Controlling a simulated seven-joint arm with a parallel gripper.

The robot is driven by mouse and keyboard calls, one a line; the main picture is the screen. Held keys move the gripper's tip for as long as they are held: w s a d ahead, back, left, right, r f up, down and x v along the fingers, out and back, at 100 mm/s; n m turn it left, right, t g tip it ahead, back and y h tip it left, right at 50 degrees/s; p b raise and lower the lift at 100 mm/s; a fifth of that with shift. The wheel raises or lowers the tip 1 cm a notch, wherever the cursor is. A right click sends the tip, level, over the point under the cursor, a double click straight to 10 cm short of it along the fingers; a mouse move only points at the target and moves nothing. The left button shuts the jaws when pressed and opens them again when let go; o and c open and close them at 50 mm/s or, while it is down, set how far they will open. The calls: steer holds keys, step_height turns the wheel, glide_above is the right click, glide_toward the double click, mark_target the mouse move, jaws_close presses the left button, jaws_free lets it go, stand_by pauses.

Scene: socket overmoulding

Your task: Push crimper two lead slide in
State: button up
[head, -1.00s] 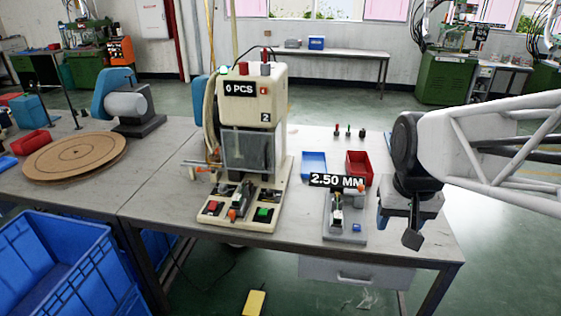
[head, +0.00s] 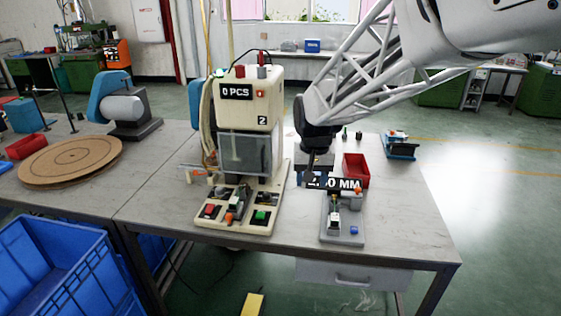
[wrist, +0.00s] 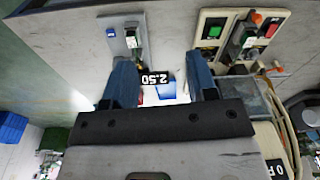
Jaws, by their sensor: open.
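Crimper two (head: 250,105) is the cream machine marked 2 at the middle of the bench. Its lead slide (head: 238,200) sits on the front base between a red and a green button, with an orange knob close by. It also shows in the wrist view (wrist: 247,38), at top right. My gripper (head: 313,180) hangs right of the machine, beside the 2.50 MM sign and apart from the slide. In the wrist view its two blue fingers (wrist: 163,88) are spread with nothing held between them.
A grey gauge fixture (head: 342,217) stands right of the crimper, near the bench's front edge. A red bin (head: 355,170) and a blue tray lie behind it. A round wooden board (head: 70,157) is on the left bench.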

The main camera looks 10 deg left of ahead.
steer(key=w+a+f, duration=0.4)
steer(key=a, duration=0.3)
steer(key=w+a+f, duration=0.3)
steer(key=a+f, duration=0.1)
steer(key=a, duration=0.3)
steer(key=n+g, duration=0.1)
glide_above(229, 214)
step_height(229, 214, down, 10)
steer(key=shift+a+r, duration=0.1)
steer(key=shift+r, duration=0.05)
steer(key=shift+f, duration=3.9)
jaws_close()
